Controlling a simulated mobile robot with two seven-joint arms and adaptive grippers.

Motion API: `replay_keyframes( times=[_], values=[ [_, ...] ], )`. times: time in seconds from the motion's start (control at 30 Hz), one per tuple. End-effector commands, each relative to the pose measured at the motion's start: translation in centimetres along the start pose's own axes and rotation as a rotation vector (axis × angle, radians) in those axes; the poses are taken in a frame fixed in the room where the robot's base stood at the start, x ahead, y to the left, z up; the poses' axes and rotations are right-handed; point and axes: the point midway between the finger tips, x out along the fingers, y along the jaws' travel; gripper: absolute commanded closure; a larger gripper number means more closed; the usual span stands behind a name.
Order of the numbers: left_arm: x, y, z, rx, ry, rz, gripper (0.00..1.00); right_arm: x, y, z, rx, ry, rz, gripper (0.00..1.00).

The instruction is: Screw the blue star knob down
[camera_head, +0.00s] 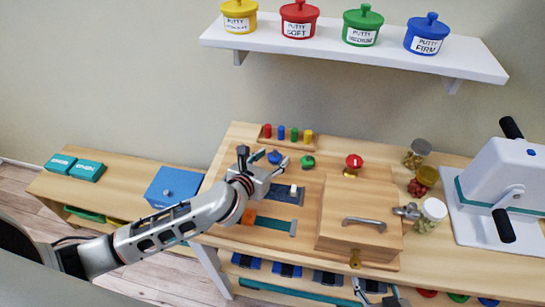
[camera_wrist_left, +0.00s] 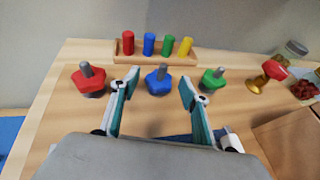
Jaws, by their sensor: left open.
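The blue star knob (camera_wrist_left: 158,82) sits on an upright grey stud whose end sticks out above it. It also shows in the head view (camera_head: 275,157), just beyond my left gripper (camera_head: 263,167). In the left wrist view my left gripper (camera_wrist_left: 160,88) is open and empty. Its two fingers point toward the blue knob, one to each side in the picture; I cannot tell whether the tips reach it. A red star knob (camera_wrist_left: 89,80) stands to the left and a green one (camera_wrist_left: 213,79) to the right. Part of what looks like my right gripper (camera_head: 378,294) shows at the bottom edge, its jaws unclear.
A wooden rack with coloured pegs (camera_wrist_left: 155,52) stands behind the knobs. A wooden box with a handle (camera_head: 345,215), a red knob on a brass stem (camera_head: 354,162) and jars (camera_head: 431,212) are to the right. A blue box (camera_head: 173,187) is on the left bench.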

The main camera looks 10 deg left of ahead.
Motion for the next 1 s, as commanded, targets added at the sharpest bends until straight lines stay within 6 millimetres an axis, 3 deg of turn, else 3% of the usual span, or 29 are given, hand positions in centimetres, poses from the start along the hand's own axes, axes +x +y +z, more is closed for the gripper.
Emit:
replay_keyframes(
  times=[0.37, 0.53, 1.0],
  values=[
    [0.77, 0.02, 0.04, 0.000, 0.000, 0.000, 0.55, 0.01, -0.02, -0.03, 0.000, 0.001, 0.000, 0.51],
    [0.76, 0.02, 0.04, 0.000, 0.000, 0.000, 0.93, 0.01, -0.03, -0.03, 0.000, 0.001, 0.000, 0.51],
    [0.81, 0.20, 0.08, 0.035, 0.000, -0.068, 0.93, -0.15, 0.07, -0.19, -0.001, -0.001, 0.001, 0.51]
  ],
)
